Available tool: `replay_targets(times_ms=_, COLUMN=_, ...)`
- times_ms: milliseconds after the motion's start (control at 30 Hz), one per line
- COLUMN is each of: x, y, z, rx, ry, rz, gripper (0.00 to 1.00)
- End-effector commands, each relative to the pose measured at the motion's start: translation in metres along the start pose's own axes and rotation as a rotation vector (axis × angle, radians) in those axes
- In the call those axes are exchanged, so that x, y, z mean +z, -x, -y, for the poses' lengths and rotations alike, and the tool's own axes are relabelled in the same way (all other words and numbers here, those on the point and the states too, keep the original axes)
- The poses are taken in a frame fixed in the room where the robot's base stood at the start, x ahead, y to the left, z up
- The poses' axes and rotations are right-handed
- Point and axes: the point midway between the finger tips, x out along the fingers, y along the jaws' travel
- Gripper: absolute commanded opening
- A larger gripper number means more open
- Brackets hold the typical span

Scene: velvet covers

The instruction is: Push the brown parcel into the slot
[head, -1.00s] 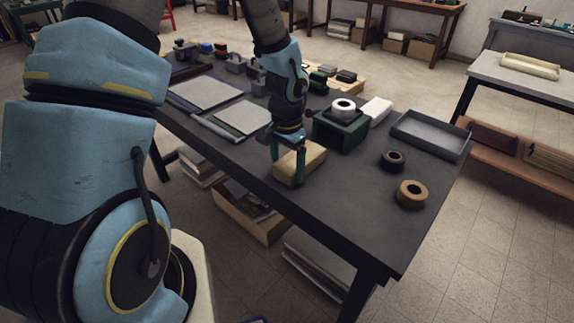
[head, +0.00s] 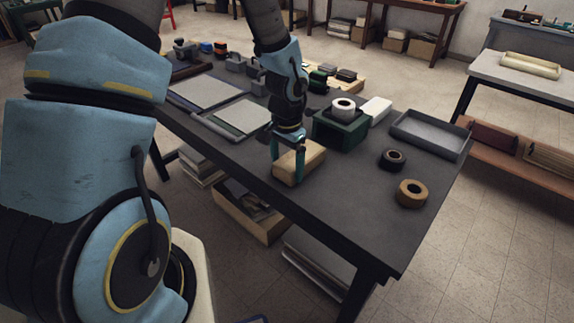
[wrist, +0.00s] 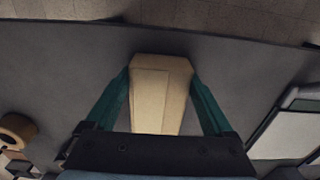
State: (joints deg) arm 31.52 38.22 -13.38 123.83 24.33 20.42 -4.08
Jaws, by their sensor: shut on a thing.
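The brown parcel (head: 309,155) is a tan block on the dark table, close to its front edge. My gripper (head: 287,163) reaches down from above with its teal fingers on either side of the parcel, shut on it. In the wrist view the parcel (wrist: 160,92) lies lengthwise between the two fingers. A dark green box (head: 334,137) stands just behind and to the right of the parcel, with a dark recessed face towards the front. This may be the slot; its inside is too dark to make out.
A white tape roll (head: 343,105) sits on top of the green box, with a white block (head: 377,109) beside it. A black roll (head: 393,159), a tan roll (head: 412,193) and a grey tray (head: 430,136) are to the right.

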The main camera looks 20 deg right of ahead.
Motion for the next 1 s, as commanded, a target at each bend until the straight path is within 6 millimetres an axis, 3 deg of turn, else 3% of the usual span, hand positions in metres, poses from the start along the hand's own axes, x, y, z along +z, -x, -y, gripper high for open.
replay_targets(times_ms=700, x=-0.028, y=0.001, z=0.000, rx=0.000, ry=-0.001, rz=-0.002, gripper=0.08)
replay_targets(times_ms=1000, x=-0.031, y=0.000, z=0.000, rx=0.000, ry=-0.001, rz=-0.001, gripper=0.08)
